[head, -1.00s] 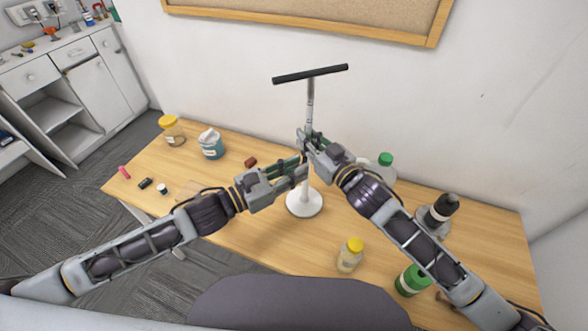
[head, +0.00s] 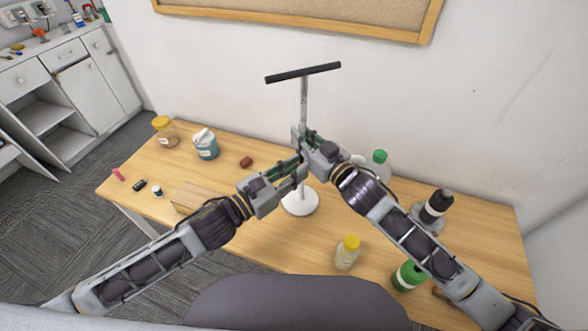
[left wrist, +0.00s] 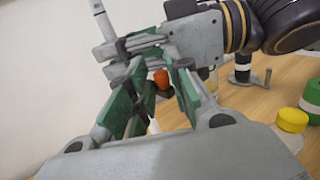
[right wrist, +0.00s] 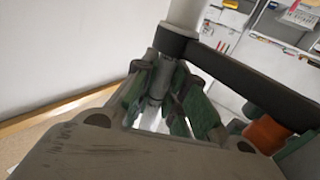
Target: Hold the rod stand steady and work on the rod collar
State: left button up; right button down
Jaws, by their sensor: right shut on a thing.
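The rod stand has a round white base (head: 300,201) on the wooden table, an upright grey rod (head: 304,98) and a black crossbar (head: 303,72) on top. My right gripper (head: 303,138) is shut on the rod at mid height; its fingers flank the grey rod (right wrist: 160,82) in the right wrist view. My left gripper (head: 301,166) is lower, beside the rod, its fingers apart. In the left wrist view, an orange knob (left wrist: 161,79), apparently on the rod collar, shows between the fingers without clear contact. The collar itself is mostly hidden by the grippers.
A wooden block (head: 196,196) is beside my left arm.

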pick_arm(q)
jog(key=o, duration=0.3)
pick_arm(e)
jog(key=shift+a, duration=0.1)
pick_arm(q)
jog(key=shift+s+a, duration=0.1)
jog(key=shift+a, duration=0.1)
jog(key=v, duration=0.7)
dwell(1.0)
dwell(0.6)
pick_arm(e)
jog(key=c, duration=1.4)
grip_release()
jog(key=shift+s, duration=0.1)
